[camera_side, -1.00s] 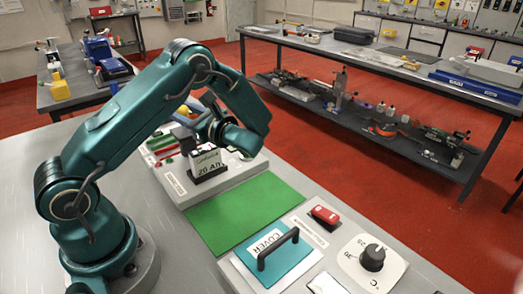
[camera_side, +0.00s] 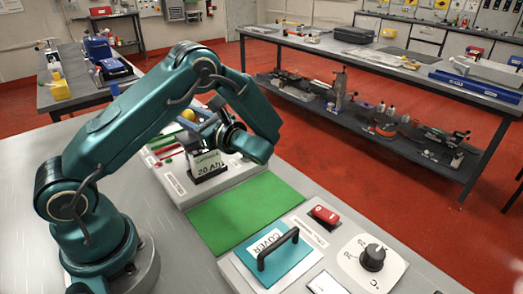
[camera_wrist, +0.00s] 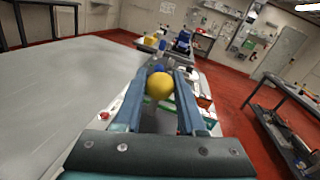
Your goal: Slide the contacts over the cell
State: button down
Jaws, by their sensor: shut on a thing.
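The cell (camera_side: 208,165), a pale block marked "20 Ah", stands upright in a dark holder on the grey fixture (camera_side: 225,180). My gripper (camera_wrist: 160,88) is shut on a yellow ball-shaped knob (camera_wrist: 160,86), which sits between its two fingers in the wrist view. In the side view the yellow knob (camera_side: 187,114) shows behind my fingers, up and left of the cell. My wrist hangs over the right side of the cell and covers its upper part. The contacts cannot be made out clearly; my gripper hides that area.
A green mat (camera_side: 247,212) lies in front of the fixture and is clear. Nearer are a teal cover (camera_side: 262,262) with a black handle, a red switch (camera_side: 325,214) and a dial (camera_side: 372,257). Red and green strips (camera_side: 165,148) lie left of the cell.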

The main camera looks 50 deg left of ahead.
jog(key=shift+d, duration=1.4)
jog(key=c, duration=0.5)
grip_release()
jog(key=d, duration=0.2)
jog(key=w+d, duration=0.1)
jog(key=d, duration=0.2)
